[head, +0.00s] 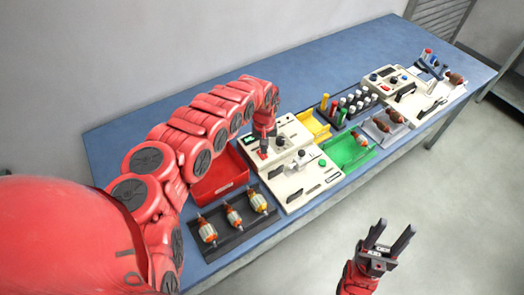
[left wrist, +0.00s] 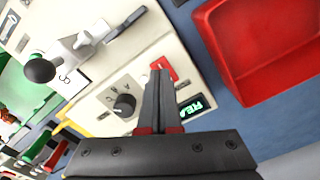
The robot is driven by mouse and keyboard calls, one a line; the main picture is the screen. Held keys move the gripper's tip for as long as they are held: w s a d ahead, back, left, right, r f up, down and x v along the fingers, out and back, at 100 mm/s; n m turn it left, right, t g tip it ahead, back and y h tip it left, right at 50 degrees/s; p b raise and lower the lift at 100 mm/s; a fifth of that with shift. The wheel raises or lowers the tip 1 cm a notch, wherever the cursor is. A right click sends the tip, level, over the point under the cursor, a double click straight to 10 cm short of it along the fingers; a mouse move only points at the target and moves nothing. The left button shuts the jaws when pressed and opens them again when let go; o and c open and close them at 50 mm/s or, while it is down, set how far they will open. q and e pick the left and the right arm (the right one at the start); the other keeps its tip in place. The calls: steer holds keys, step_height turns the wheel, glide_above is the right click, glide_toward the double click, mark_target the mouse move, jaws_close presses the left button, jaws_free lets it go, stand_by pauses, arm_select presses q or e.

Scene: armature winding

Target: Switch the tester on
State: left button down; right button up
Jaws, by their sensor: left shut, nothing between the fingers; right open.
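The white tester (head: 288,128) stands on the blue table beneath my left gripper. In the left wrist view its top (left wrist: 95,103) carries a black dial, a red switch (left wrist: 166,70) and a lit green display (left wrist: 196,107) reading "REA", partly cut off by my finger. My left gripper (head: 264,150) is shut and empty, pointing down at the tester. In the left wrist view its fingertips (left wrist: 160,74) are right at the red switch; I cannot tell whether they touch it. My right gripper (head: 390,238) is open and empty, off the table's front edge above the floor.
A red bin (head: 222,187) lies left of the tester. A black rack (head: 236,238) holds wound armatures in front. A white fixture (head: 310,186) with a clamp adjoins the tester. Yellow and green bins (head: 362,154), bottles and another device (head: 395,82) stand to the right.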

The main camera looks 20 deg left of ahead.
mark_target(264, 156)
arm_select(q)
step_height(264, 156, up, 5)
steer(key=p, duration=0.3)
steer(key=shift+f, duration=0.1)
stand_by(0.3)
steer(key=shift+s, duration=0.1)
